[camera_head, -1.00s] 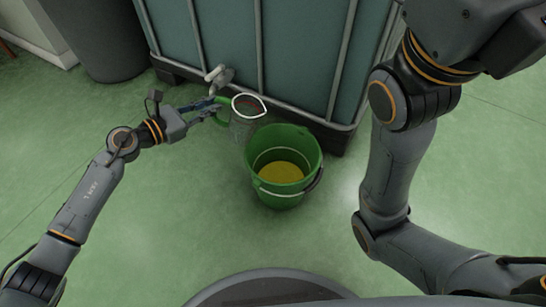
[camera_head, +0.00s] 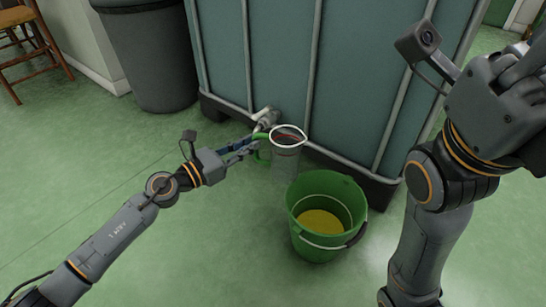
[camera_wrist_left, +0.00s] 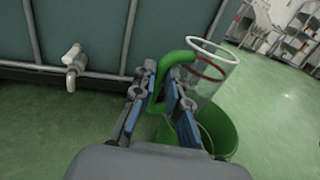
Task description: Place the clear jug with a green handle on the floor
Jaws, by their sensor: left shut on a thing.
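The clear jug (camera_head: 286,160) has a white rim, a red line and a green handle. My left gripper (camera_head: 256,147) is shut on the green handle, left of the jug's body. The jug is upright or nearly so, between the tank's tap and the green bucket. In the left wrist view the jug (camera_wrist_left: 212,80) stands out beyond the blue-padded fingers of my left gripper (camera_wrist_left: 165,90), with the handle between them. Its base is hard to make out, so its height above the green floor (camera_head: 180,240) is unclear. My right gripper (camera_head: 520,85) is at the right edge, its fingers cut off.
A green bucket (camera_head: 296,217) with yellow liquid stands close in front of the jug. A large caged tank (camera_head: 265,60) with a tap (camera_head: 265,118) is behind it. A dark bin (camera_head: 150,60) and wooden chair (camera_head: 30,55) are at back left. The floor at left is clear.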

